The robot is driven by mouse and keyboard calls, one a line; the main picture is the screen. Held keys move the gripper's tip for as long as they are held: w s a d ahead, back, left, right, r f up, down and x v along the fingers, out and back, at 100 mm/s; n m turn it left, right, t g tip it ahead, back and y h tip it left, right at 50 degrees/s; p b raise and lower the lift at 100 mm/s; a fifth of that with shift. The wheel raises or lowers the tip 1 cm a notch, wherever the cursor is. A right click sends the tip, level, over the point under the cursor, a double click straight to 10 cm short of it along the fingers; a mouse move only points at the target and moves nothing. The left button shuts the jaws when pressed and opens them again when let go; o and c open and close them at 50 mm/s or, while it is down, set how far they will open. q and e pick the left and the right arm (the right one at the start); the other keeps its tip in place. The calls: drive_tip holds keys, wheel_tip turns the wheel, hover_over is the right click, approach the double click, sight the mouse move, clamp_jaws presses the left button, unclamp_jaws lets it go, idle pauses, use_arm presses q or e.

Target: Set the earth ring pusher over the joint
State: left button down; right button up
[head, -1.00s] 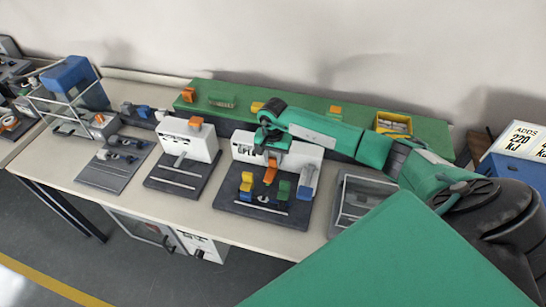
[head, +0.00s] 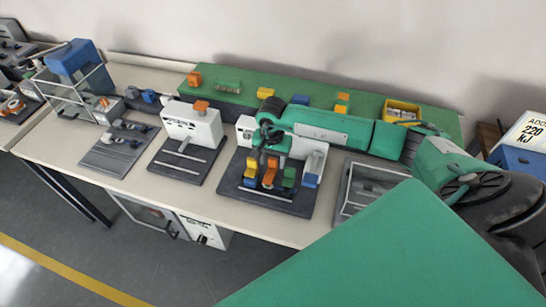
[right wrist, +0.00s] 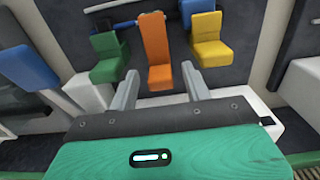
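The orange angled piece, which I take for the earth ring pusher (head: 269,174), stands between a yellow block (head: 251,169) and a green block (head: 289,177) on the dark fixture plate (head: 295,204). In the right wrist view the orange piece (right wrist: 157,45) lies ahead, with the green block (right wrist: 107,57) left and the yellow one (right wrist: 210,45) right. My right gripper (right wrist: 160,72) is open, its fingers on either side of the orange piece's near end with a small gap each side. The joint cannot be made out clearly. My left gripper is out of view.
A green shelf (head: 225,98) with small blocks and a yellow bin (head: 402,110) runs behind.

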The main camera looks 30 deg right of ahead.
drive_tip(key=shift+d+r, duration=0.1)
drive_tip(key=shift+w+r+b, duration=0.1)
drive_tip(key=shift+r+b, duration=0.2)
drive_tip(key=shift+r, duration=0.2)
wheel_tip(320, 180, up, 13)
drive_tip(key=b, duration=0.3)
drive_tip(key=shift+f, duration=0.15)
